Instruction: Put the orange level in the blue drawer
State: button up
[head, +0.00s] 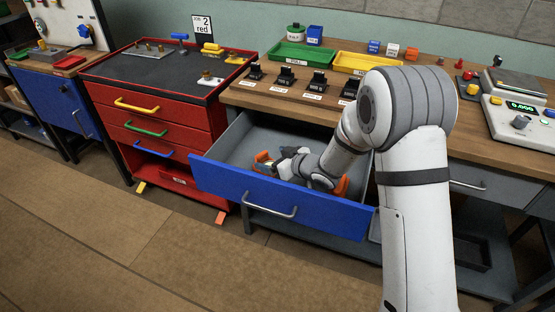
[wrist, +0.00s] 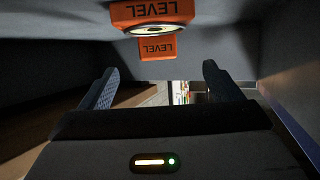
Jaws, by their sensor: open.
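The blue drawer (head: 235,195) stands open under the workbench, with a grey inside. Orange parts of the level (head: 262,158) show in the drawer on both sides of my gripper (head: 283,167), which partly hides them; I cannot tell from the head view how they join. In the wrist view, two orange blocks marked LEVEL (wrist: 156,48) appear upside down near the top, with a pale round part between them. My gripper (wrist: 160,78) reaches down inside the drawer. Its two dark fingers are spread apart with nothing between them.
The drawer walls stand close around my gripper. The wooden bench top (head: 270,97) above carries several black holders, a green tray (head: 300,53) and a yellow tray (head: 365,63). A red cabinet (head: 130,100) stands to the left. The floor in front is clear.

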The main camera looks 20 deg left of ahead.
jog(key=shift+r, duration=0.45)
jog(key=s+d+r+m+t+h, duration=0.15)
jog(key=d+r+m+h, duration=0.35)
jog(key=d, duration=0.9)
jog(key=s+d+r+m+t+h, duration=0.1)
jog(key=s+d+r+m+h, duration=0.3)
jog(key=d, duration=1)
jog(key=s+d+r+m+g+h, duration=0.1)
jog(key=s+d+r+g, duration=0.1)
jog(key=s, duration=0.9)
jog(key=s+d+r+m+g+h, duration=0.2)
jog(key=s+d, duration=0.4)
jog(key=s, duration=0.4)
jog(key=shift+s+d+r+m+g+p, duration=0.2)
jog(key=shift+s+r+m+g+p, duration=0.25)
jog(key=shift+g, duration=0.8)
jog(key=shift+w, duration=0.15)
